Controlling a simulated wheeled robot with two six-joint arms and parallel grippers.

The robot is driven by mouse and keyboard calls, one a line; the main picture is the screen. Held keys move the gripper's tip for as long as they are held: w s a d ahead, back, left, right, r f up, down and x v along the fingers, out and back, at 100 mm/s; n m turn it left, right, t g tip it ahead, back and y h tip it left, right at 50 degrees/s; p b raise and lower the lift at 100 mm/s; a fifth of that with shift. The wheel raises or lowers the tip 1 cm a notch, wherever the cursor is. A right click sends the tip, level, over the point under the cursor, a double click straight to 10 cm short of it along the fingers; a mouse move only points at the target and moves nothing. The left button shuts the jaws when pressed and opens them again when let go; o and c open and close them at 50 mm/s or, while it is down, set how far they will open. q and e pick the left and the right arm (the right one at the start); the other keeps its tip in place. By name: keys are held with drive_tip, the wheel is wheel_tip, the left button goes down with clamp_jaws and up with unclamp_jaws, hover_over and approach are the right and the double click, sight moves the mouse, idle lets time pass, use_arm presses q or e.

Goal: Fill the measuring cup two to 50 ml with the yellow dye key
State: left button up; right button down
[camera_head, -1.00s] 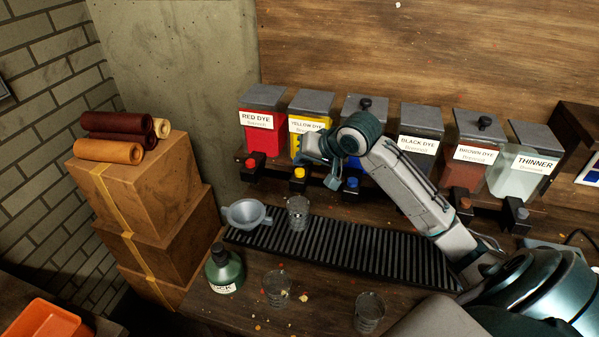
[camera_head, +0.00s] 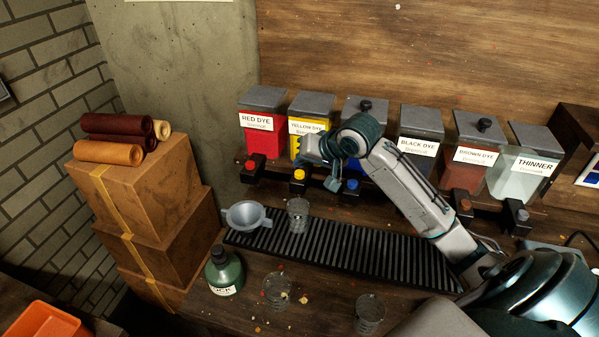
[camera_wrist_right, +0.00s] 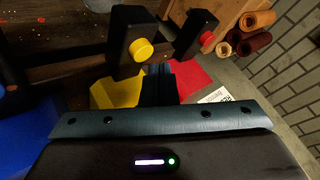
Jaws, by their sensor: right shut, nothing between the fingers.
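The yellow dye dispenser (camera_head: 307,128) stands second from left in the row. Its yellow key (camera_head: 299,174) sits below it and also shows in the right wrist view (camera_wrist_right: 141,50). A clear measuring cup (camera_head: 298,216) stands upright on the black grate below this key; its liquid level is too small to read. Two more clear cups stand on the bench, one at front middle (camera_head: 277,289) and one at front right (camera_head: 369,312). I cannot tell their numbers. My right gripper (camera_wrist_right: 159,72) is shut and empty in front of the yellow dispenser, close by the yellow key. My left gripper is out of view.
The red dye dispenser (camera_head: 263,136) is to the left, its red key (camera_head: 250,164) close by. The blue key (camera_head: 352,184) is to the right. A grey funnel (camera_head: 247,214) lies beside the cup on the grate (camera_head: 370,252). A green bottle (camera_head: 224,271) stands front left.

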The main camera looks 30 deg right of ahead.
sight(303, 174)
drive_tip(key=shift+f, duration=0.2)
idle(0.7)
drive_tip(key=shift+f, duration=0.25)
drive_tip(key=shift+f+p, duration=0.3)
drive_tip(key=shift+f, duration=0.2)
idle(0.7)
idle(1.6)
drive_tip(key=shift+r+p, duration=0.95)
drive_tip(key=shift+p, duration=0.3)
wheel_tip(303, 174, up, 5)
drive_tip(key=p, duration=0.6)
